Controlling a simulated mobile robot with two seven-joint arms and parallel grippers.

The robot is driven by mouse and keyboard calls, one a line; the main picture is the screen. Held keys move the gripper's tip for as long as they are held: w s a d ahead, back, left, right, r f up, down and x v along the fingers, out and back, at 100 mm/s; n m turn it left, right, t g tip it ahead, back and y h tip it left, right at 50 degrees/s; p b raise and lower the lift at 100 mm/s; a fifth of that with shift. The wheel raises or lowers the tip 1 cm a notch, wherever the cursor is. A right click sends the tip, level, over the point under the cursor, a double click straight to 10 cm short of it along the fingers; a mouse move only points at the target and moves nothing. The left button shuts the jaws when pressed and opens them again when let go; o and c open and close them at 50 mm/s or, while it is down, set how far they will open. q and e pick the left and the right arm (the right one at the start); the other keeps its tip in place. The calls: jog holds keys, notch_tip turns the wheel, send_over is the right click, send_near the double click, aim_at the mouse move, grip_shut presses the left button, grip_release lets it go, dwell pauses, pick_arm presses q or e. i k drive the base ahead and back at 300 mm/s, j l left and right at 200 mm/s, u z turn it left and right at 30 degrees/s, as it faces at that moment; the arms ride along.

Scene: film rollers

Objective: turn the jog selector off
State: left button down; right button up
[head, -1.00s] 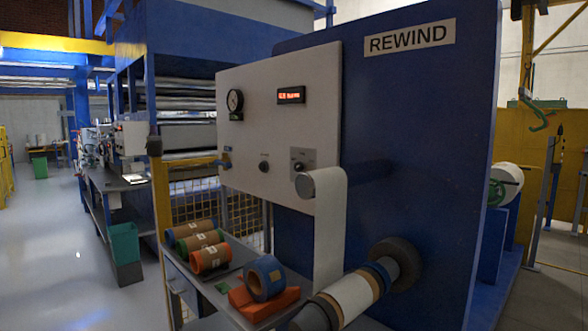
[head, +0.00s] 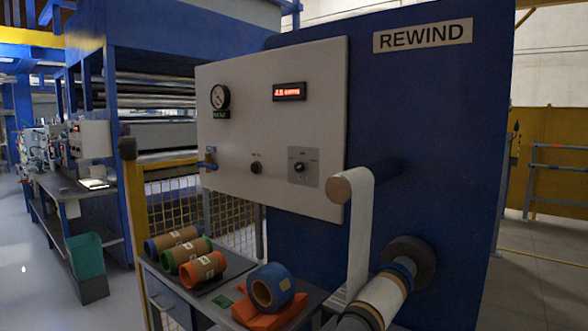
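A white control panel (head: 235,130) is mounted on the blue rewind machine (head: 430,130). Its lower part carries two dark knobs. One is a selector on a grey plate (head: 303,167) with small lettering too blurred to read. The other is a small dark knob (head: 256,168) to its left, with a blurred label above it. I cannot tell from the lettering which is the jog selector, nor which way either is set. Neither of my grippers is in view.
A film roller (head: 350,187) juts out right of the knobs, with film running down to a wound shaft (head: 385,295). A bench (head: 210,300) below the panel holds several cores and a blue roll (head: 270,287). A yellow post (head: 133,205) stands left. Floor is open at far left.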

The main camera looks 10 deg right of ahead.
aim_at(299, 167)
jog(key=i+j+z, duration=0.1)
jog(key=j, duration=0.2)
jog(key=i+j+z, duration=0.1)
jog(key=j, duration=0.25)
jog(key=i+j+z, duration=0.1)
jog(key=j, duration=0.25)
jog(key=i+j+z, duration=0.1)
jog(key=i+j, duration=0.25)
jog(key=j, duration=0.35)
jog(key=i+j+z, duration=0.1)
jog(key=j, duration=0.2)
jog(key=i+j+z, duration=0.2)
jog(key=i+j, duration=0.15)
jog(key=j, duration=0.3)
jog(key=i+j+z, duration=0.1)
jog(key=j, duration=0.25)
jog(key=i+j+z, duration=0.1)
jog(key=j, duration=0.2)
jog(key=i, duration=0.05)
